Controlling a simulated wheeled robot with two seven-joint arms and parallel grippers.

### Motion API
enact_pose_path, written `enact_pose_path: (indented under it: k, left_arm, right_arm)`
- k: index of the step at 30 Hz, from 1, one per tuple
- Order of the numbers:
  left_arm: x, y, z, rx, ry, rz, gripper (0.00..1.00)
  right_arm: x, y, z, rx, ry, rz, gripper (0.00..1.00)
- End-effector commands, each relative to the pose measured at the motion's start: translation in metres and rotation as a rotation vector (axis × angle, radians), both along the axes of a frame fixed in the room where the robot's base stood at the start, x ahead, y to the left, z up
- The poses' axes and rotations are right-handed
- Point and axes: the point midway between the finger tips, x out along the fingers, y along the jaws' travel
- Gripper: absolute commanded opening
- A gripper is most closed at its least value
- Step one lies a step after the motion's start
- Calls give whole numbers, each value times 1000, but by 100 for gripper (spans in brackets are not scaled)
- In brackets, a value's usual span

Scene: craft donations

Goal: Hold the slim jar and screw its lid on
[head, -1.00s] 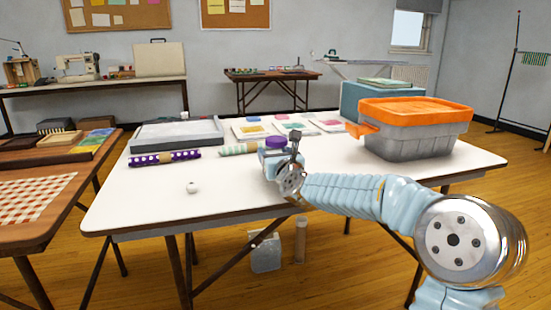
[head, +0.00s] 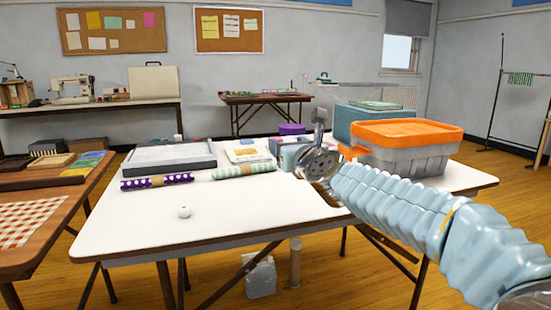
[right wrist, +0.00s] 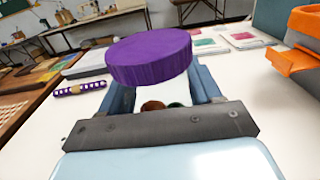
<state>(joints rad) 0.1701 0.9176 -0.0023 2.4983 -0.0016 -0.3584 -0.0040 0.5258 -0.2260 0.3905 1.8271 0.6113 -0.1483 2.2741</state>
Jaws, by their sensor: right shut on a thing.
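My right gripper (head: 291,148) is over the right half of the white table, partly hidden by its own wrist. In the right wrist view its two blue fingers (right wrist: 165,96) are shut on a jar (right wrist: 160,97) with a pale body and some brown and green contents. A wide purple lid (right wrist: 149,57) sits at the jar's top; it also shows in the head view (head: 292,129). I cannot tell whether the lid is screwed tight. The jar's lower part is hidden by the gripper. My left gripper is not in view.
A grey bin with an orange lid (head: 408,132) stands at the right. The table's front middle is clear.

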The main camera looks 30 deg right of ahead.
Motion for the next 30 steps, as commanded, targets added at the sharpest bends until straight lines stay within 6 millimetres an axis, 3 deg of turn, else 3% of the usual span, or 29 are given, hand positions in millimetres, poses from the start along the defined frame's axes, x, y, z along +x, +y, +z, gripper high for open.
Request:
enact_pose_path:
  k: [3,9,21,22,30]
  left_arm:
    - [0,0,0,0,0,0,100]
    - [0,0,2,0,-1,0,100]
    - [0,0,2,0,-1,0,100]
    - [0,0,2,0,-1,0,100]
    - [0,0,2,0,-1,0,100]
  right_arm:
    - [-21,0,10,0,-2,-1,28]
    - [-38,0,18,0,0,0,28]
    - [-41,0,18,0,1,0,28]
    - [-41,0,18,0,1,0,60]
    - [-41,0,18,0,1,0,19]
